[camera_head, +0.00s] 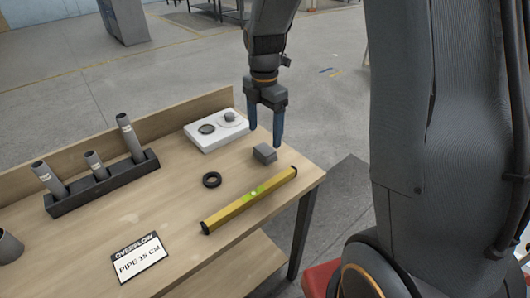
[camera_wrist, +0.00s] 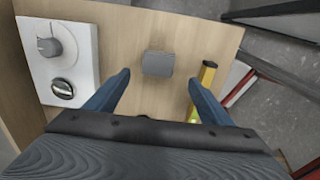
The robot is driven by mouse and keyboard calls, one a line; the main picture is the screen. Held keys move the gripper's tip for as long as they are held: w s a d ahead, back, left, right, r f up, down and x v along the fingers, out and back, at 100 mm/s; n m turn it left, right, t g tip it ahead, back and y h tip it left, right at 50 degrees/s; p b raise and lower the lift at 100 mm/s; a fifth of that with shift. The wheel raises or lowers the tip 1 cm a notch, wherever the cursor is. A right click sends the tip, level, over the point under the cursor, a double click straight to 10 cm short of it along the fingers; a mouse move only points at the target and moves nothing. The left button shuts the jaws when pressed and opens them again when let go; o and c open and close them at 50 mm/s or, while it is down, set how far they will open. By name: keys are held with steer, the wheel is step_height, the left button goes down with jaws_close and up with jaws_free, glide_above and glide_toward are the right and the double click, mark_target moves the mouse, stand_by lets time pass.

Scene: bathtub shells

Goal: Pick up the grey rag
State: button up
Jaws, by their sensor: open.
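The grey rag (camera_head: 265,153) is a small grey folded block lying on the wooden table near its right end. In the wrist view the rag (camera_wrist: 158,65) lies ahead of the fingertips, between their lines, with bare wood around it. My gripper (camera_head: 265,133) is open and empty, pointing down above the table close to the rag. Its two blue fingers also show in the wrist view (camera_wrist: 158,77), spread apart. No contact with the rag shows.
A yellow spirit level (camera_head: 250,200) lies in front of the rag. A white plate with round fittings (camera_head: 216,142) lies behind it. A black ring (camera_head: 212,180), a sign (camera_head: 140,259) and a dark rack with grey tubes (camera_head: 105,185) stand further left. The table's right edge is close.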

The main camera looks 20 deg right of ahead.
mark_target(265, 149)
steer(key=shift+w+d+f+p, duration=0.15)
steer(key=shift+f+p, duration=0.3)
steer(key=shift+f, duration=1.15)
steer(key=shift+w+f+p, duration=0.1)
steer(key=shift+f+p, duration=0.3)
steer(key=shift+f, duration=1.2)
steer(key=c, duration=1.1)
steer(key=shift+r, duration=0.1)
step_height(265, 149, up, 10)
steer(key=shift+f+b, duration=0.1)
steer(key=shift+b, duration=0.85)
